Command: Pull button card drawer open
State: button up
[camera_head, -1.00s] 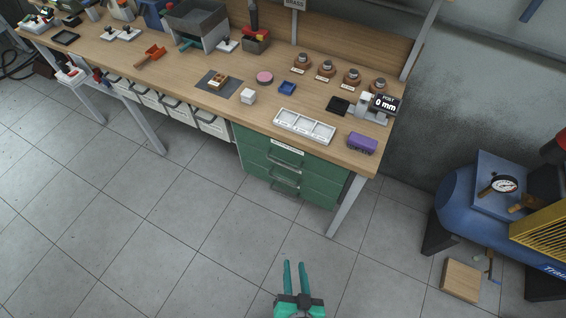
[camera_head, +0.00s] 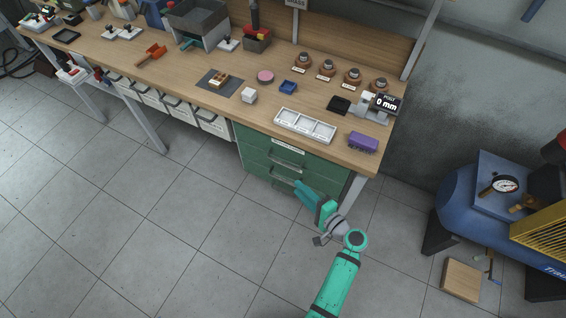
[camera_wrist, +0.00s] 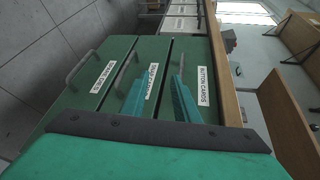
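The button card drawer (camera_wrist: 194,72) is the top drawer of a green cabinet, directly under the tabletop, with a white "BUTTON CARDS" label (camera_wrist: 203,87). In the head view its front (camera_head: 262,146) looks flush and closed. Its bar handle (camera_wrist: 182,62) shows just beyond one fingertip in the wrist view. My gripper (camera_wrist: 158,82) is open, with two teal fingers apart and nothing seen between them. In the head view, my gripper (camera_head: 299,187) is in front of the cabinet's lower right part, below the top handle. Fingers partly cover the middle drawer's label.
Two more green drawers with bar handles lie below, the lowest handle (camera_wrist: 78,68) among them. The wooden workbench (camera_head: 240,115) overhangs above, with a white tray (camera_head: 305,125) and purple block (camera_head: 363,142). A bench leg stands right of the cabinet. Floor in front is clear.

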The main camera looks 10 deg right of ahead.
aim_at(283, 163)
jog(key=shift+t+y, duration=0.3)
jog(key=shift+y, duration=0.4)
jog(key=w+a+r, duration=0.1)
jog(key=w, duration=0.2)
jog(key=w+a, duration=0.2)
jog(key=w, duration=0.2)
jog(key=w+a+r, duration=0.1)
jog(key=w, duration=0.3)
jog(key=shift+a+r, duration=0.3)
jog(key=shift+a, duration=0.1)
jog(key=shift+c, duration=0.7)
grip_shut()
